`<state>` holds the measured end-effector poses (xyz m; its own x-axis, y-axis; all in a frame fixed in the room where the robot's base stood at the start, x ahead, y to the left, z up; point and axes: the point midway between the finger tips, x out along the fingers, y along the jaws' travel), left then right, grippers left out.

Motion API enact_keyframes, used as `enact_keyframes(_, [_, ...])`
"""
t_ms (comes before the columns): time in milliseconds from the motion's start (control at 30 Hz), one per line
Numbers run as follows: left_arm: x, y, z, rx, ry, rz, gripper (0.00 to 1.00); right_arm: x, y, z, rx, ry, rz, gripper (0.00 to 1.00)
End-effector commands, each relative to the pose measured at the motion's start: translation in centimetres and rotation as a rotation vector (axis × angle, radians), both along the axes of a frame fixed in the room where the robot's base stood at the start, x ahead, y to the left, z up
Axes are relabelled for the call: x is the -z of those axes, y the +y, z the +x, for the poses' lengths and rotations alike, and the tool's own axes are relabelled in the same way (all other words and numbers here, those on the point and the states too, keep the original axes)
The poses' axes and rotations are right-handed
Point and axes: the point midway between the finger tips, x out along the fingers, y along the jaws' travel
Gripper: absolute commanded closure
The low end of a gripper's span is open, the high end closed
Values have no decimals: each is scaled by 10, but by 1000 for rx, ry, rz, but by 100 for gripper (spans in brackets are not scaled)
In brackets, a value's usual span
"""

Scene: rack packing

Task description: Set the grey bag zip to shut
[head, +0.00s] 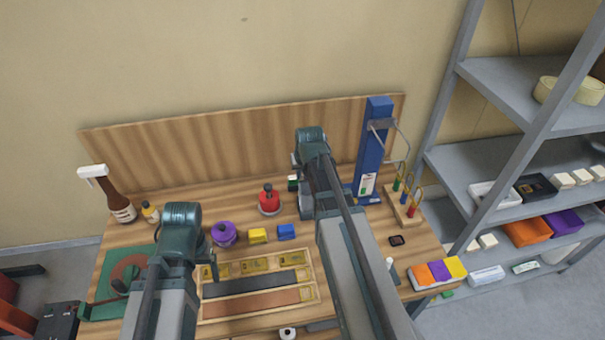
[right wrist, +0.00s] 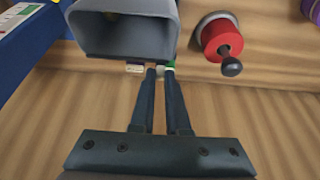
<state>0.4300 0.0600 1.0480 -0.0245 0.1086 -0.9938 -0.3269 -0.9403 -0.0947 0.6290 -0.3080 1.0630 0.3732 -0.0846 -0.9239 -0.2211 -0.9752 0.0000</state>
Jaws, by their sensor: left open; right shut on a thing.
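A grey hollow form with a dark opening, possibly the grey bag (right wrist: 125,45), fills the top of the right wrist view. In the head view a grey piece beside my right arm (head: 305,207) may be the same thing. My right gripper (right wrist: 160,72) points down at the back of the bench, its fingers close together on a small pale piece just beyond the grey form. I cannot tell whether that piece is the zip pull, nor how the zip stands. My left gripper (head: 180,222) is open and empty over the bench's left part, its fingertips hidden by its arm.
A red knobbed object (head: 269,200) stands left of my right gripper, a blue post (head: 373,150) right of it. A purple knob (head: 224,234), yellow block (head: 258,235) and blue block (head: 286,232) stand between my arms. A wooden tray (head: 311,272) is in front. A shelf rack (head: 500,80) stands right.

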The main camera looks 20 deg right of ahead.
Motion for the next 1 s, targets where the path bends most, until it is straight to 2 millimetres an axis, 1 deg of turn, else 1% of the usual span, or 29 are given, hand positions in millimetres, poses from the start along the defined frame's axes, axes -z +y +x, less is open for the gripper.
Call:
enact_keyframes(67, [0,0,0,0,0,0,19,0,-4,-1,2,1,1,100])
enact_keyframes(100, [0,0,0,0,0,0,19,0,-10,-2,4,1,1,100])
enact_keyframes(167, [0,0,0,0,0,0,19,0,-22,-5,5,1,0,100])
enact_keyframes(200, [0,0,0,0,0,0,19,0,-33,-7,7,1,0,100])
enact_keyframes(333, [0,0,0,0,0,0,19,0,-63,-13,6,1,1,100])
enact_keyframes(400, [0,0,0,0,0,0,19,0,-76,-16,4,1,0,100])
enact_keyframes(500, [0,0,0,0,0,0,19,0,-88,-19,2,0,0,100])
enact_keyframes(600, [0,0,0,0,0,0,19,0,-92,-21,1,0,0,100])
enact_keyframes(867, [0,0,0,0,0,0,19,0,-92,-21,0,0,-1,100])
enact_keyframes(900, [0,0,0,0,0,0,19,0,-92,-21,0,0,-1,83])
enact_keyframes(967, [0,0,0,0,0,0,19,0,-92,-21,0,0,-1,72])
enact_keyframes(1000, [0,0,0,0,0,0,19,0,-92,-21,0,0,0,65])
